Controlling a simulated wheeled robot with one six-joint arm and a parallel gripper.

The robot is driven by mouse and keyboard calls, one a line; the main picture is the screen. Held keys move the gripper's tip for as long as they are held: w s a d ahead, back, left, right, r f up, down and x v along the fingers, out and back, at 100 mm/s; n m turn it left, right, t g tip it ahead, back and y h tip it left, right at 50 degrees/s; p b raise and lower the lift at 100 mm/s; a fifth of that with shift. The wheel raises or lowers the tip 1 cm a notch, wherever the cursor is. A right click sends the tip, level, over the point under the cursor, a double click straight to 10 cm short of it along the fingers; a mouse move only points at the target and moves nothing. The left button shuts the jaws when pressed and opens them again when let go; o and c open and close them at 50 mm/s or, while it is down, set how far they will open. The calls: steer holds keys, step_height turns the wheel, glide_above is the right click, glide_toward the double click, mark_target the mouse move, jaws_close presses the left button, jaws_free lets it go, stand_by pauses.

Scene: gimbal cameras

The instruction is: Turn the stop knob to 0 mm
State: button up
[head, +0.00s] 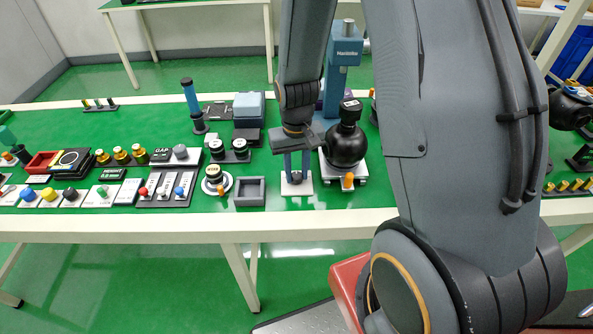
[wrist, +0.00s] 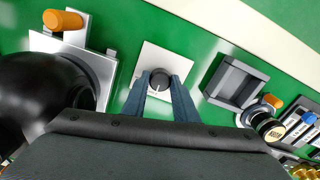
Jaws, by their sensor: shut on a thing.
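The stop knob (wrist: 159,79) is a small dark round knob with a light mark on it, set on a square white plate (wrist: 152,57). In the wrist view my gripper (wrist: 160,88) has its two blue-grey fingers on either side of the knob, shut on it. In the head view my gripper (head: 297,176) points down at the white plate (head: 297,190), and its fingers hide most of the knob. I cannot read any scale or number on the plate.
A black round device (head: 345,146) on a metal base with an orange knob (head: 348,181) stands close to the right of my gripper. A grey square tray (head: 249,191) lies close to the left. A round dial (head: 216,180) stands beyond it.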

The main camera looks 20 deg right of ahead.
mark_target(296, 174)
steer(key=n+p, duration=0.1)
steer(key=n, duration=0.4)
steer(key=shift+r+p, duration=0.1)
steer(key=shift+p, duration=0.2)
steer(key=n+p, duration=0.1)
steer(key=n, duration=0.5)
stand_by(0.4)
steer(key=o, duration=1.1)
steer(key=shift+c, duration=0.2)
steer(key=shift+r+b, duration=0.65)
steer(key=shift+r, duration=3.2)
